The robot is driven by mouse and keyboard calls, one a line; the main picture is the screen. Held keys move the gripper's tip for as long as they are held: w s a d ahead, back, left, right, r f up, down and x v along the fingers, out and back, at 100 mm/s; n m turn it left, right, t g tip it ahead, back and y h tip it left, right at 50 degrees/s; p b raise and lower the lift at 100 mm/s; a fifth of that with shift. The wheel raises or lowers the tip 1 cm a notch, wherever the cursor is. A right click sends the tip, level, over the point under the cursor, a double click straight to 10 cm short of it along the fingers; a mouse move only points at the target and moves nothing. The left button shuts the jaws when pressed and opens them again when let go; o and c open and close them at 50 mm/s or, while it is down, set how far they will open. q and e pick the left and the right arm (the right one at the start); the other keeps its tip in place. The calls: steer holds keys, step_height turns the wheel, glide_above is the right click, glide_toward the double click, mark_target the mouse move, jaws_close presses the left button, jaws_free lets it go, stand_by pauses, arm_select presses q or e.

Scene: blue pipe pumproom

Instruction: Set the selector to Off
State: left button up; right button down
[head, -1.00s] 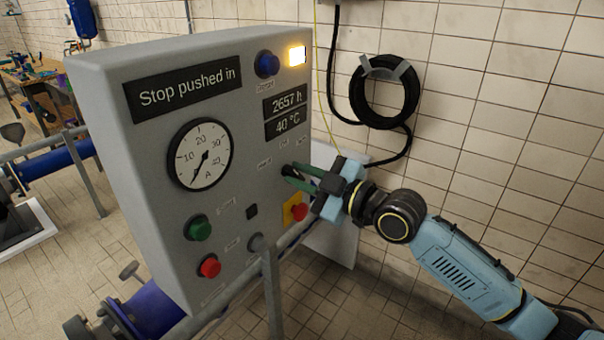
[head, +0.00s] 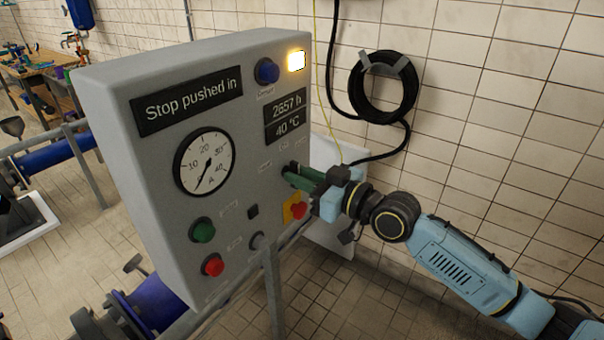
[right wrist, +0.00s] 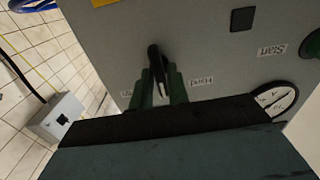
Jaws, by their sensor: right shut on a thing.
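The selector (right wrist: 156,66) is a black knob on the front of the grey control panel (head: 225,200). In the right wrist view its handle, with a white mark, points down in the upside-down picture, between the "Hand" label (right wrist: 201,82) and a partly covered label at left. My right gripper (right wrist: 161,91) has its green fingers on either side of the handle, shut on it. In the head view my right gripper (head: 291,176) reaches the panel from the right and mostly covers the selector. The "Off" label (head: 284,147) is small above it. My left gripper is out of view.
A red stop button (head: 298,210) on a yellow plate sits just below my right gripper. Green (head: 202,230) and red (head: 212,265) buttons are lower left. A lamp (head: 296,60) glows; the display (head: 188,100) reads "Stop pushed in". A coiled black hose (head: 383,87) hangs on the wall.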

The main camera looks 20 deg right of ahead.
stand_by(0.5)
steer(key=c, duration=1.5)
jaws_free()
steer(key=shift+b+v, duration=1.3)
steer(key=shift+v, duration=5.4)
